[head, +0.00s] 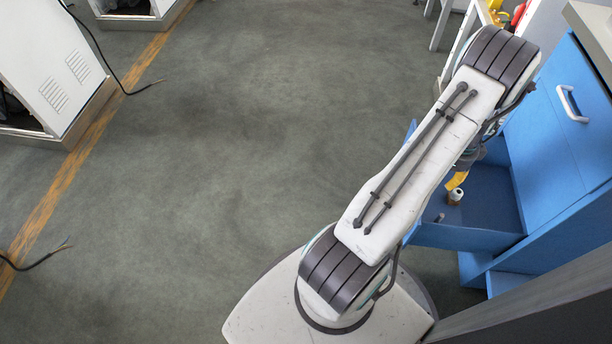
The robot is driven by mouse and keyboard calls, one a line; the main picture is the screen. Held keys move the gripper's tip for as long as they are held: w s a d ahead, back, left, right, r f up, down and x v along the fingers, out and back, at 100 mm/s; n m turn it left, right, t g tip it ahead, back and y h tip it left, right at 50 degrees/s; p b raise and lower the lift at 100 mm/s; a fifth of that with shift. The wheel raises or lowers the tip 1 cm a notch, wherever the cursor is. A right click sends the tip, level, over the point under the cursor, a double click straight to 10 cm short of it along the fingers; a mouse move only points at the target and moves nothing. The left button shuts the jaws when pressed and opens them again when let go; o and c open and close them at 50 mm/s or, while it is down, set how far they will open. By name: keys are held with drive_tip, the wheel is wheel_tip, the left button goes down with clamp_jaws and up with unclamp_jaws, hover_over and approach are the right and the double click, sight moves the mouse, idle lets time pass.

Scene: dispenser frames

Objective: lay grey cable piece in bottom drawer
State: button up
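A blue drawer (425,236) is pulled out to the left from the blue cabinet (545,150); part of it is hidden behind my arm. I cannot tell for sure whether it is the bottom drawer. My gripper (457,181) is over the drawer, mostly hidden behind my arm; only a yellow finger part shows clearly. A small pale grey, short cylindrical piece (455,196) shows just below the yellow finger, perhaps the cable piece. I cannot tell whether the finger touches it, or whether it is held or rests on the drawer floor.
A closed drawer front with a white handle (572,104) is at the cabinet's upper right. A small dark thing (440,217) is in the open drawer. White machine housings (50,60) and loose black cables (125,90) are at the left. The grey floor (260,110) between is clear.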

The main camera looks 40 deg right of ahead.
drive_tip(key=w+a+r+n, duration=0.4)
drive_tip(key=w+r, duration=0.2)
drive_tip(key=w, duration=0.2)
drive_tip(key=w+a+r+n, duration=0.4)
drive_tip(key=w+a+r, duration=0.1)
drive_tip(key=w, duration=0.2)
drive_tip(key=w+a+r+n+t, duration=0.1)
drive_tip(key=w+a+r+n, duration=0.3)
drive_tip(key=a, duration=0.3)
drive_tip(key=w+a+r+n, duration=0.3)
drive_tip(key=a+r+n, duration=0.15)
drive_tip(key=a, duration=0.25)
drive_tip(key=s+a+r+n, duration=0.2)
drive_tip(key=s+a+n, duration=0.1)
drive_tip(key=a+n, duration=0.4)
drive_tip(key=s+a+r+n+t, duration=0.1)
drive_tip(key=s+a+r+n, duration=0.2)
drive_tip(key=a+n, duration=0.5)
drive_tip(key=s+a, duration=0.1)
drive_tip(key=a, duration=0.5)
drive_tip(key=shift+s+a+r, duration=0.2)
drive_tip(key=shift+r, duration=0.1)
drive_tip(key=shift+r, duration=0.1)
